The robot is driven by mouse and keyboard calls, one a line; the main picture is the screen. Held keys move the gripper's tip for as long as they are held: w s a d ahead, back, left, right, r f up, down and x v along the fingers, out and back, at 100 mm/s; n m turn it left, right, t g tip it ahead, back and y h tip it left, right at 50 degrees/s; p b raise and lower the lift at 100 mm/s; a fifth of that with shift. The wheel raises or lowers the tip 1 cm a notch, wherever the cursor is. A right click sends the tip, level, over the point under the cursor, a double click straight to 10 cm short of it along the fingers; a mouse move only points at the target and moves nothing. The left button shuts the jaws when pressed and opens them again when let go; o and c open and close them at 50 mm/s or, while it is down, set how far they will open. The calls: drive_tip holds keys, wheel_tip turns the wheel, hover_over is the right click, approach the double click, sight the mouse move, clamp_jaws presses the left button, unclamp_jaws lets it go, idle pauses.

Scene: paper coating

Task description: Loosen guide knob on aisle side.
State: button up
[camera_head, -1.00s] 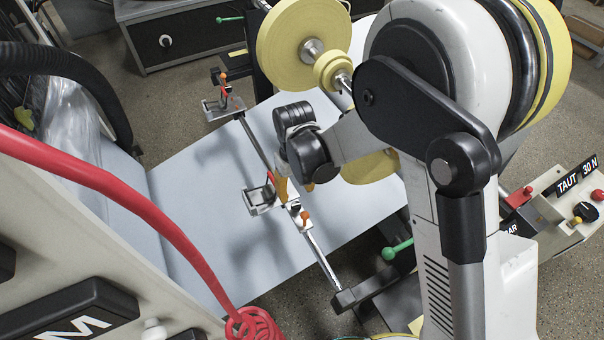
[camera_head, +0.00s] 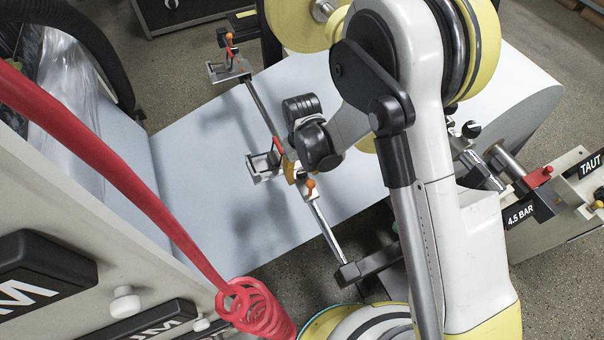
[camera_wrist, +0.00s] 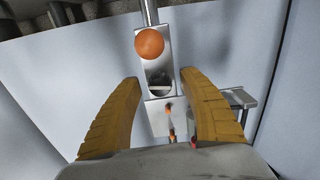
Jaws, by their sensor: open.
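The near orange ball knob (camera_head: 310,184) sits on a metal edge-guide block on the bar across the web. In the wrist view the orange knob (camera_wrist: 149,43) lies beyond the fingertips, a little left of centre. My gripper (camera_wrist: 158,82) is open, with its two yellow fingers apart and nothing between them at the tips. The guide block (camera_wrist: 158,75) shows in the gap. In the head view my gripper (camera_head: 291,171) is close to this guide, partly hidden by my wrist. A second guide with an orange knob (camera_head: 229,38) stands at the bar's far end.
The pale web (camera_head: 190,155) runs under the guide bar (camera_head: 327,229). A red coiled hose (camera_head: 130,190) hangs in the foreground. Yellow rolls stand behind my arm. A control box with a "4.5 BAR" label (camera_head: 520,216) is at right.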

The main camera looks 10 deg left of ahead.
clamp_jaws()
drive_tip(key=shift+n, duration=0.3)
drive_tip(key=n, duration=0.4)
drive_tip(key=shift+n, duration=0.3)
drive_tip(key=n, duration=0.4)
drive_tip(key=shift+n, duration=0.7)
